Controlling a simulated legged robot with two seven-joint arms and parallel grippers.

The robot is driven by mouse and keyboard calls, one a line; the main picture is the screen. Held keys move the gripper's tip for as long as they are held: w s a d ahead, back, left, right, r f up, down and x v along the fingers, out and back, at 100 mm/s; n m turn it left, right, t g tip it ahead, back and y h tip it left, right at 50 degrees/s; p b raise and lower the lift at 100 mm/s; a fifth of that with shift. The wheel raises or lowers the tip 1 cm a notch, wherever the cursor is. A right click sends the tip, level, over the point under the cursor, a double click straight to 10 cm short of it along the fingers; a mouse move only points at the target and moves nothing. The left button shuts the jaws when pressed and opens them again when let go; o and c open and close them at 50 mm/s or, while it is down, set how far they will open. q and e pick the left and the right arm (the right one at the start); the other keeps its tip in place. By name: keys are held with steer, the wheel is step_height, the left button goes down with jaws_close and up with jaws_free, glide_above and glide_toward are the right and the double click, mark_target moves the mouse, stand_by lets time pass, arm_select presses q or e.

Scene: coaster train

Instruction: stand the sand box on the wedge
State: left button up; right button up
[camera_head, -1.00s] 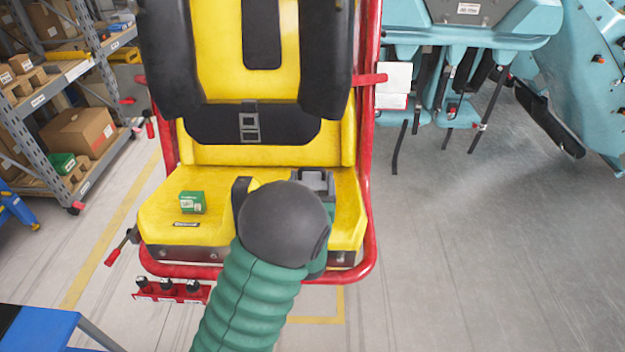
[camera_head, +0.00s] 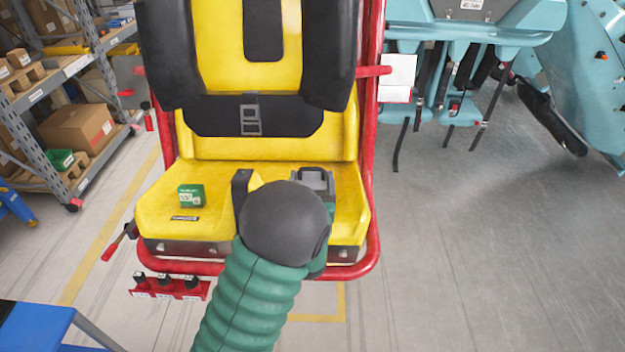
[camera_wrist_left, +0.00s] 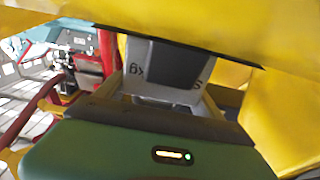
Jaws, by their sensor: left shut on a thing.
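My left gripper (camera_head: 283,187) is above the yellow seat, mostly hidden behind its own round black wrist. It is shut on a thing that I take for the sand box. In the left wrist view, a pale grey boxy thing (camera_wrist_left: 148,90) with upside-down lettering and a dark panel shows beyond the green gripper housing (camera_wrist_left: 120,150). A grey part (camera_head: 316,179) also shows right of the wrist in the head view. I cannot pick out the wedge for sure; yellow on yellow hides its outline. My right gripper is not in view.
A small green box (camera_head: 191,196) with a white label lies on the left of the seat (camera_head: 165,222). A red frame (camera_head: 372,200) surrounds the seat. A shelf with cartons (camera_head: 78,130) stands at the left. A turquoise machine (camera_head: 475,40) stands at back right; the right floor is clear.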

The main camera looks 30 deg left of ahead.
arm_select(q)
steer(key=shift+d+r, duration=0.1)
steer(key=shift+r, duration=0.1)
steer(key=shift+d, duration=0.3)
steer(key=shift+f+b, duration=0.35)
steer(key=shift+b, duration=0.05)
stand_by(0.8)
